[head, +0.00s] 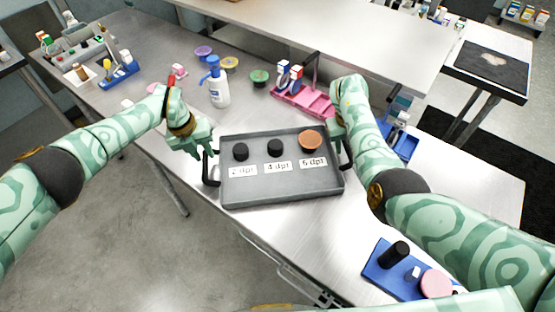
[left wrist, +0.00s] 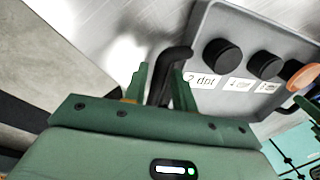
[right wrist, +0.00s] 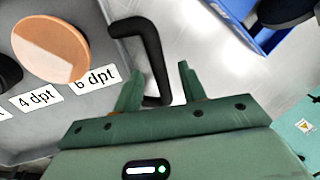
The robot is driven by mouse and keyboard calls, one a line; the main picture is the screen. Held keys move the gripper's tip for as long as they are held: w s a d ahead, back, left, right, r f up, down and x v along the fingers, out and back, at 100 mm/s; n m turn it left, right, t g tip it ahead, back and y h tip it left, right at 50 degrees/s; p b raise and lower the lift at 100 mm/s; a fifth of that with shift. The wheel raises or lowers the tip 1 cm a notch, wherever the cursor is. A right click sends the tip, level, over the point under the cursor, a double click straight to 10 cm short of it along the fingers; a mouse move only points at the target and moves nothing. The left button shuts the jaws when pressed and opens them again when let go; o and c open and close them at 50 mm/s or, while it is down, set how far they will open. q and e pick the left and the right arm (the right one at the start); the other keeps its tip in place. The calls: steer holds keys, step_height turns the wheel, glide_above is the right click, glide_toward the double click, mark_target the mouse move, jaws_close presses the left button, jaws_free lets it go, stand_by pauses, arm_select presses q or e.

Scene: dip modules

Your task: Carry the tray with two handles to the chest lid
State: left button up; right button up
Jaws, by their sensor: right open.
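The grey tray (head: 280,186) lies on the metal table near its front edge. It holds two black round pieces and an orange round piece (head: 311,140) behind labels "2 dpt", "4 dpt" and "6 dpt". A black handle stands at each end. My left gripper (head: 207,150) is at the left handle; in the left wrist view that handle (left wrist: 172,62) passes between its open fingers (left wrist: 158,82). My right gripper (head: 343,142) is at the right handle; in the right wrist view the handle (right wrist: 152,60) runs between its open fingers (right wrist: 158,85). I cannot make out a chest lid.
Behind the tray stand a blue-capped bottle (head: 216,88), a pink holder (head: 305,101) and several small coloured tubs. A blue stand (head: 378,262) is at the front right. A blue rack (head: 120,76) is at the far left. Floor is open at the front left.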

arm_select(q)
steer(key=shift+d+f, duration=0.25)
steer(key=shift+f, duration=0.95)
arm_select(e)
steer(key=shift+d+f, duration=0.25)
steer(key=shift+f, duration=0.9)
arm_select(q)
steer(key=shift+c, duration=0.4)
arm_select(e)
steer(key=shift+c, duration=0.3)
arm_select(q)
steer(key=c, duration=0.5)
arm_select(e)
steer(key=c, duration=0.5)
arm_select(q)
jaws_close()
arm_select(e)
jaws_close()
steer(key=shift+r, duration=0.1)
